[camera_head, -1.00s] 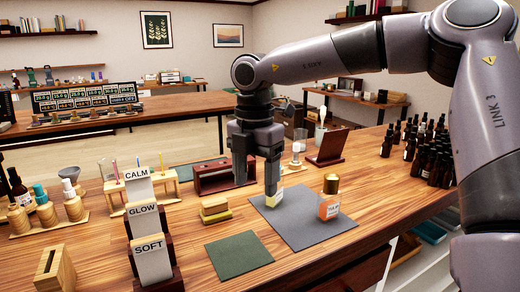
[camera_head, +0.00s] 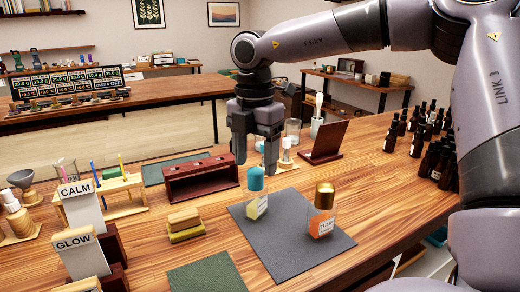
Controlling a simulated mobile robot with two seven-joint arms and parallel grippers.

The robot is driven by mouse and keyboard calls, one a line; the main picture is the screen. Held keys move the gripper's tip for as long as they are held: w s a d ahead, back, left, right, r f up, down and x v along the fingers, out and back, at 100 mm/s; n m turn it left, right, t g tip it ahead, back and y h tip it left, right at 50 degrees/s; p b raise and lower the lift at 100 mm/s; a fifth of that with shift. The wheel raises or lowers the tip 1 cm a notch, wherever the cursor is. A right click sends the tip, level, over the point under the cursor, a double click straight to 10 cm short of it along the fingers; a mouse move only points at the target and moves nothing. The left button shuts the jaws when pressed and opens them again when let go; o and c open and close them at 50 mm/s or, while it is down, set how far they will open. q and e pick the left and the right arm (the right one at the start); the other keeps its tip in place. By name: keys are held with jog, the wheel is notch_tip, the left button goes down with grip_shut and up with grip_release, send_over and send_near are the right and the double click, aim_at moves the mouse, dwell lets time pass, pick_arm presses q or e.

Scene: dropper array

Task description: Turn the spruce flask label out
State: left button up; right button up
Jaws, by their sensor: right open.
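A small glass flask with a teal cap (camera_head: 256,179) stands upright on the dark grey mat (camera_head: 285,250). Its pale label (camera_head: 261,206) faces toward the front right, and its text is too small to read. An orange flask with a gold cap (camera_head: 321,215) stands to its right on the same mat; its label seems to read TULIP. My right gripper (camera_head: 256,160) is open and empty just above the teal cap, fingers pointing down. My left gripper is not in view.
A dark red wooden rack (camera_head: 202,180) stands behind left of the mat. Stacked yellow and brown blocks (camera_head: 185,225) and a green mat (camera_head: 207,276) lie to the left. Several dark bottles (camera_head: 440,155) crowd the right. A tilted dark board (camera_head: 325,143) stands behind.

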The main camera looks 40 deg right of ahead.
aim_at(256, 187)
jog(key=shift+d+f, duration=0.1)
jog(key=shift+f, duration=0.2)
notch_tip(256, 187, down, 6)
jog(key=shift+f+p, duration=0.25)
jog(key=shift+p, duration=0.05)
